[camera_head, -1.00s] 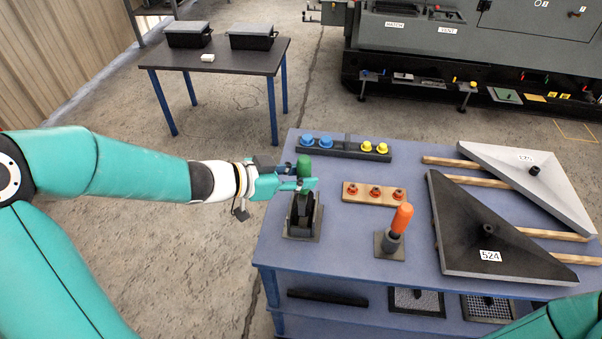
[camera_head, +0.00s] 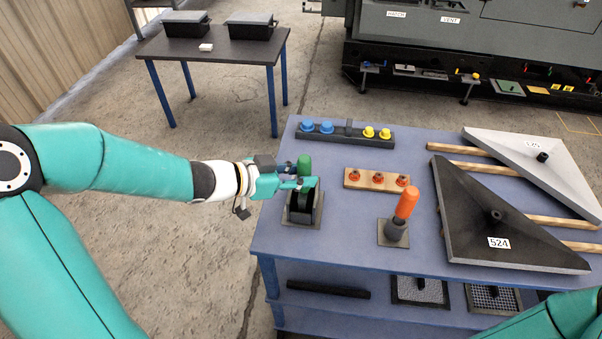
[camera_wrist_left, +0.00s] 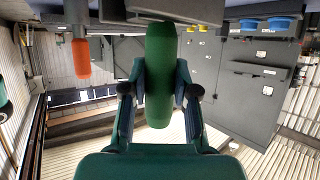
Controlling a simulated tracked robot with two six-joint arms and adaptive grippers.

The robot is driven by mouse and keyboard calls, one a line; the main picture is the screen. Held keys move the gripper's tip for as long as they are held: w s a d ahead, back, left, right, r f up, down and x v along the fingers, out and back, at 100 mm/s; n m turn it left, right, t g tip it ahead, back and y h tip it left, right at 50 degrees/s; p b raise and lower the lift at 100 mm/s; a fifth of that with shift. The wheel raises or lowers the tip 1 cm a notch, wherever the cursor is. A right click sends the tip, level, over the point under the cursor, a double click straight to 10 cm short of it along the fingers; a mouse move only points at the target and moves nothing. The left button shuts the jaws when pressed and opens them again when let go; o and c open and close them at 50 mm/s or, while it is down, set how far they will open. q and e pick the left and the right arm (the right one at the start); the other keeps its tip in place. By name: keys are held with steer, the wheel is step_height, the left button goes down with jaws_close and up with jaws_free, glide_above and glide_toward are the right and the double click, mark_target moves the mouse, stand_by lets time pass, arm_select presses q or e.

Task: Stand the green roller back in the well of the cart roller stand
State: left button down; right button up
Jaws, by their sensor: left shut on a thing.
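The green roller (camera_head: 304,164) is upright in my left gripper (camera_head: 304,183), its rounded top showing above the fingers in the head view. The black roller stand (camera_head: 302,212) on its grey base is directly below, near the cart's left edge. In the left wrist view the green roller (camera_wrist_left: 160,80) lies between the two fingers of the gripper (camera_wrist_left: 160,95), which is shut on it. Its far end meets or overlaps the dark stand (camera_wrist_left: 178,10) at the top of that view. Whether that end is inside the well is hidden. My right gripper is out of view.
The blue cart top (camera_head: 345,230) also bears an orange roller (camera_head: 407,202) in a grey holder, a wooden strip with red parts (camera_head: 376,180), a rack with blue and yellow knobs (camera_head: 345,137), and triangular plates (camera_head: 497,228). Bare cart top lies between the stand and the orange roller.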

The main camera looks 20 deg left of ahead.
arm_select(q)
steer(key=c, duration=0.8)
jaws_free()
steer(key=v, duration=1.2)
steer(key=shift+d+f, duration=0.1)
